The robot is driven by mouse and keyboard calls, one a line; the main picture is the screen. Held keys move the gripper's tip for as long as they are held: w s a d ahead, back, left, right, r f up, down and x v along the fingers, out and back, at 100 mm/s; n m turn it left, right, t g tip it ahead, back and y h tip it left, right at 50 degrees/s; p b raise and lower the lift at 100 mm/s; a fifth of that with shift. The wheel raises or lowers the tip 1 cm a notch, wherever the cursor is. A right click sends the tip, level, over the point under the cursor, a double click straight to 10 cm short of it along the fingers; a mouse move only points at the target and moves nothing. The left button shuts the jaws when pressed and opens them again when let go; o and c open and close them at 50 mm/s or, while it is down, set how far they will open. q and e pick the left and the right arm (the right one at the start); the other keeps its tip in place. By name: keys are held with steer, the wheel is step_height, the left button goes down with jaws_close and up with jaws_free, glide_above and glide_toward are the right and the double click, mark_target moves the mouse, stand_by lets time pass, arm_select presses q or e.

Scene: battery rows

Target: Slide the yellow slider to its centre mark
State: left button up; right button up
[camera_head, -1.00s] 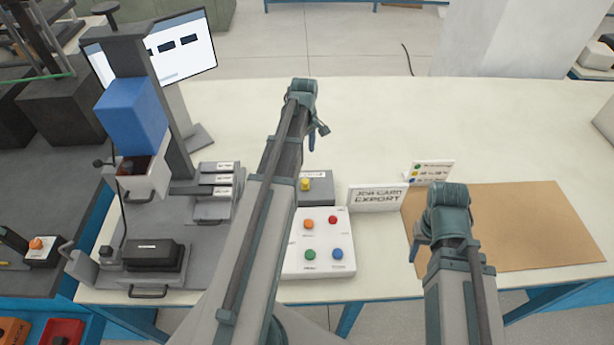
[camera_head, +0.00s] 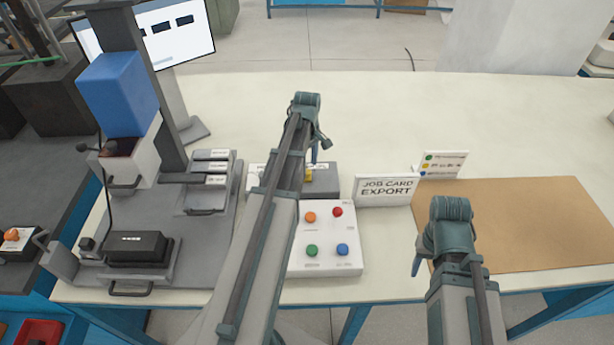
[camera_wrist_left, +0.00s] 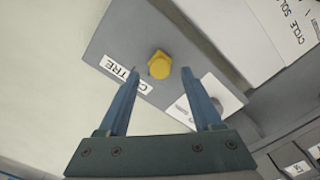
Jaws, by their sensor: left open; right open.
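In the head view the slider (camera_head: 309,176) shows on the box (camera_head: 328,180), partly behind my left arm. My left gripper (camera_wrist_left: 165,72) is open, with its fingertips on either side of the knob in the picture; I cannot tell whether they touch it. In the head view my left gripper (camera_head: 315,152) points down over the box. My right gripper (camera_head: 416,265) is open and empty, near the brown mat.
A white button panel (camera_head: 327,240) with coloured buttons stands just in front of the box. A JOB CARD EXPORT sign (camera_head: 387,190) and a brown mat (camera_head: 520,225) are to the right. A grey press station (camera_head: 150,220) stands left. The table's back is clear.

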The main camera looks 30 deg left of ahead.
mark_target(307, 176)
arm_select(q)
step_height(307, 176, down, 2)
steer(key=shift+f+b, duration=0.2)
steer(key=shift+b, duration=0.45)
steer(key=shift+r, duration=0.1)
jaws_close()
stand_by(0.9)
